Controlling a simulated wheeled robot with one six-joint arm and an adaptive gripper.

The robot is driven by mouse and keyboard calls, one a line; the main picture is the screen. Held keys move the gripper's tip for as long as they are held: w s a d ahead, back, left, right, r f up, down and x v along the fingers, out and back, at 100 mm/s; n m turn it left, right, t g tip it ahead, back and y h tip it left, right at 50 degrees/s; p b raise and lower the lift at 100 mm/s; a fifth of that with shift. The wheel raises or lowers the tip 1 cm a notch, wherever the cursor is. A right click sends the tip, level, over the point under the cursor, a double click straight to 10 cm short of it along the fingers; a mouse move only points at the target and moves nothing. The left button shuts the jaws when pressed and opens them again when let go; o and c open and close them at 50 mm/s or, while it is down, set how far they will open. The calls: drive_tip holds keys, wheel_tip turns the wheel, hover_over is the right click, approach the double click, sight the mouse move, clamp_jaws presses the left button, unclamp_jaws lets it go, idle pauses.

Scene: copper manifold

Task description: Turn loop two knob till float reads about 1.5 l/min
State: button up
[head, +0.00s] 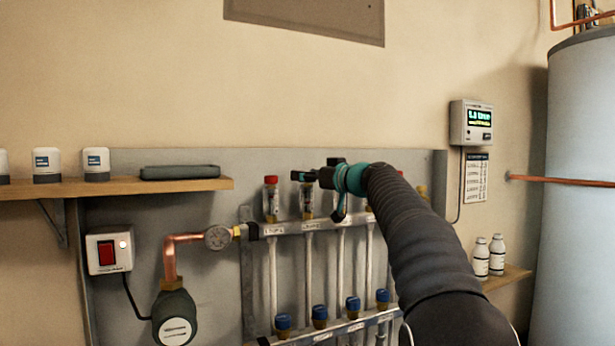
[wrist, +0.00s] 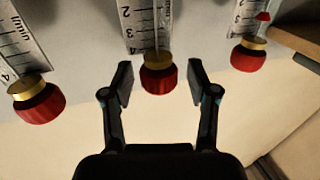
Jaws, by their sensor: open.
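The loop two flow meter (head: 307,207) stands second from left on the manifold, above its label. My gripper (head: 308,176) is at its top and hides its knob in the head view. The wrist view looks inverted. There, the middle red knob (wrist: 158,78), with a brass collar, sits between the tips of my open gripper (wrist: 160,83). A gap shows on each side, wider on the right. The middle scale (wrist: 143,28) is partly in view, with a 3 legible. I cannot make out the float's reading.
Neighbouring red knobs show at the left (wrist: 38,102) and right (wrist: 249,56) in the wrist view. A wooden shelf (head: 205,184) with a dark tray (head: 180,172) is at left. A wall display (head: 471,123) and a tank (head: 580,190) are at right.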

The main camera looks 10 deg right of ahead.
drive_tip(key=v, duration=1.2)
